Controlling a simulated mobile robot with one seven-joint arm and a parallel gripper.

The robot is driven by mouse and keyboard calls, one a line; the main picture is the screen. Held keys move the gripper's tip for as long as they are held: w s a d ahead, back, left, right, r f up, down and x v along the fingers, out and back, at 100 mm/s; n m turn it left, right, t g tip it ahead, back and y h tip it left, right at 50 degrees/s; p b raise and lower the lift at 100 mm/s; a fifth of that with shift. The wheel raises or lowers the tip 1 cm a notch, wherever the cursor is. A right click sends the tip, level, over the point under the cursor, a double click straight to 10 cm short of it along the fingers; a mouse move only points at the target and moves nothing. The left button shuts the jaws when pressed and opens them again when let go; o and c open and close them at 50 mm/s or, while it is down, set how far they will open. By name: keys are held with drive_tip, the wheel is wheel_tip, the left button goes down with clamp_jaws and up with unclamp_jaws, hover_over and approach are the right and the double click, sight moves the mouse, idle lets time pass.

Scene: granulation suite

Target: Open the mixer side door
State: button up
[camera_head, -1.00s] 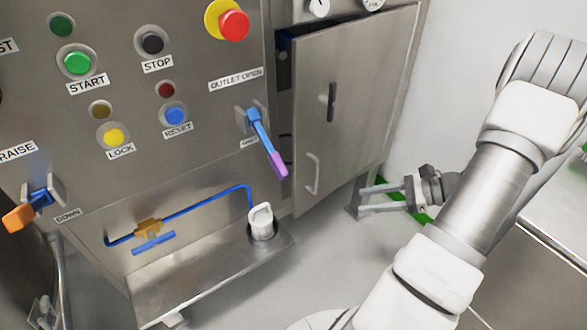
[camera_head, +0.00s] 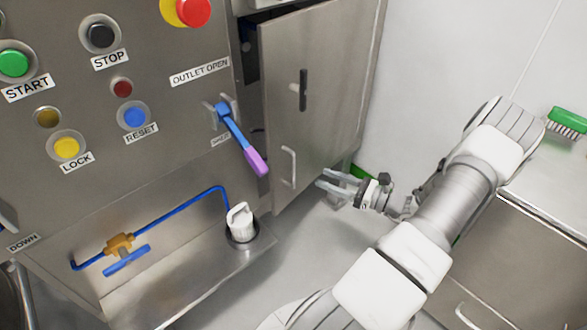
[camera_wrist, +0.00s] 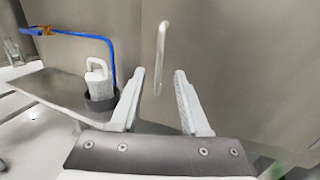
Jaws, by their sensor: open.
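The mixer side door (camera_head: 325,100) is a grey metal panel right of the control panel. It stands slightly ajar, with a dark gap along its left and top edge. It has a dark latch handle (camera_head: 303,90) at mid height and a pale curved pull handle (camera_head: 289,166) lower near its left edge. My gripper (camera_head: 320,179) is open and empty, to the right of the pull handle and apart from it. In the wrist view the pull handle (camera_wrist: 161,55) stands upright ahead, between the lines of my open fingers (camera_wrist: 160,75).
The control panel (camera_head: 190,75) has buttons and a blue and purple lever (camera_head: 240,140). A ledge (camera_head: 185,275) below holds a white plug-like piece (camera_head: 240,222) at the end of a blue pipe (camera_head: 175,212). A bench (camera_head: 545,215) with a green brush (camera_head: 567,123) stands at right.

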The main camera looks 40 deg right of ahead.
drive_tip(key=b, duration=0.2)
hover_over(294, 185)
drive_tip(key=shift+w+d, duration=0.2)
drive_tip(key=shift+w, duration=0.1)
clamp_jaws()
idle(1.2)
